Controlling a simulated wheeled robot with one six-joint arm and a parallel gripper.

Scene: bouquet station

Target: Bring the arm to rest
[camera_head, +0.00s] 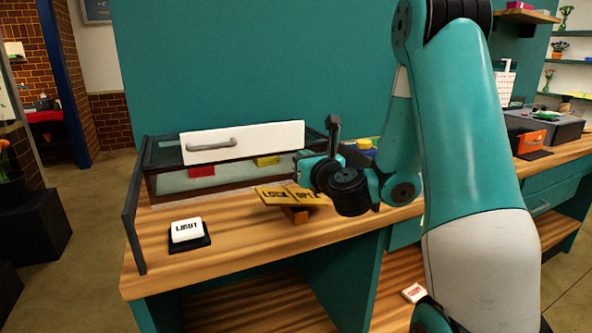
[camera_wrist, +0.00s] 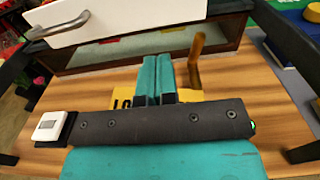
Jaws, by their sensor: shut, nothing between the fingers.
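My gripper (camera_head: 304,166) hangs above the wooden bench, over the yellow sign and in front of the glass-sided case. In the wrist view its two teal fingers (camera_wrist: 158,78) lie together with nothing between them. The arm is bent, with its forearm reaching down from the upper right in the head view. The gripper looks apart from the case. The yellow sign (camera_head: 274,195) reads LOCK on its left part and partly hidden letters on its right. A wooden lever (camera_wrist: 196,60) stands just right of the fingers in the wrist view; I cannot tell whether they touch.
The case's white panel (camera_head: 243,142) with a grey handle is raised; red and yellow blocks show below it. A white switch (camera_head: 186,230) on a dark base sits at the bench's left. A dark upright panel (camera_head: 132,220) edges the bench. An orange item (camera_head: 533,140) lies right.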

